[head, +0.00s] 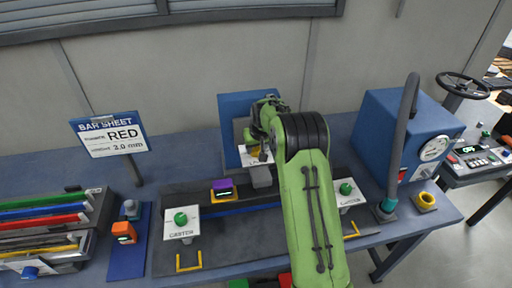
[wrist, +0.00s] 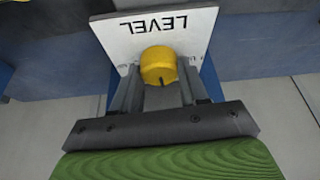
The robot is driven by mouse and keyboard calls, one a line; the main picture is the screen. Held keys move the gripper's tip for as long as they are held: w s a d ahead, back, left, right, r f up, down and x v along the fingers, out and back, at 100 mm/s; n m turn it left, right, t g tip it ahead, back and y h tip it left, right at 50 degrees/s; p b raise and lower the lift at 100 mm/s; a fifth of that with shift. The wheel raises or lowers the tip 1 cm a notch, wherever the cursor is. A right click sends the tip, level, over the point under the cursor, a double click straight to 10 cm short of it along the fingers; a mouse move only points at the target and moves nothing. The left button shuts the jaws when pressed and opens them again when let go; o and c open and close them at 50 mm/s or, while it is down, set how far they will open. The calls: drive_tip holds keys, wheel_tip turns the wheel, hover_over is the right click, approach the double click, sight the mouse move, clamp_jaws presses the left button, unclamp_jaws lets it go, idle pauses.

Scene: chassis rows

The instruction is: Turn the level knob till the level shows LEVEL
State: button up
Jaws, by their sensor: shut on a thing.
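The level knob (wrist: 159,66) is a yellow round knob with a dark mark on its lower edge, in the wrist view. It sits on a white plate (wrist: 190,35) that reads LEVEL, upside down in this view. My gripper (wrist: 157,84) is shut on the knob, one finger on each side. In the head view my gripper (head: 262,172) is in front of the blue upright panel (head: 232,112), and my green arm hides much of this area. A bit of the yellow knob (head: 253,150) shows there. I cannot make out a level reading in either view.
Left of my arm are a CASTER plate with a green knob (head: 181,218) and a purple-topped block (head: 223,186). A second green knob (head: 346,188) is at right, near a grey hose (head: 403,140) and blue machine (head: 384,118). A BAR SHEET sign (head: 110,134) stands at left.

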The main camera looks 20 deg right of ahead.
drive_tip(key=n, duration=0.1)
drive_tip(key=n+y, duration=0.1)
drive_tip(key=n, duration=0.3)
drive_tip(key=shift+d+r+y+p, duration=0.1)
drive_tip(key=shift+d+y+p, duration=0.15)
drive_tip(key=shift+y+p, duration=0.15)
drive_tip(key=n+y+p, duration=0.1)
drive_tip(key=n, duration=0.1)
drive_tip(key=n+g+p, duration=0.1)
drive_tip(key=n+p, duration=0.1)
drive_tip(key=n, duration=0.1)
drive_tip(key=shift+w+n+y, duration=0.1)
drive_tip(key=shift+n+y, duration=0.2)
drive_tip(key=shift+y, duration=0.1)
drive_tip(key=o, duration=1.1)
drive_tip(key=shift+c, duration=0.2)
drive_tip(key=p+v, duration=0.1)
drive_tip(key=v, duration=1.4)
drive_tip(key=shift+w+d+r+p, duration=0.15)
drive_tip(key=shift+d+r+p, duration=0.15)
drive_tip(key=shift+p, duration=0.1)
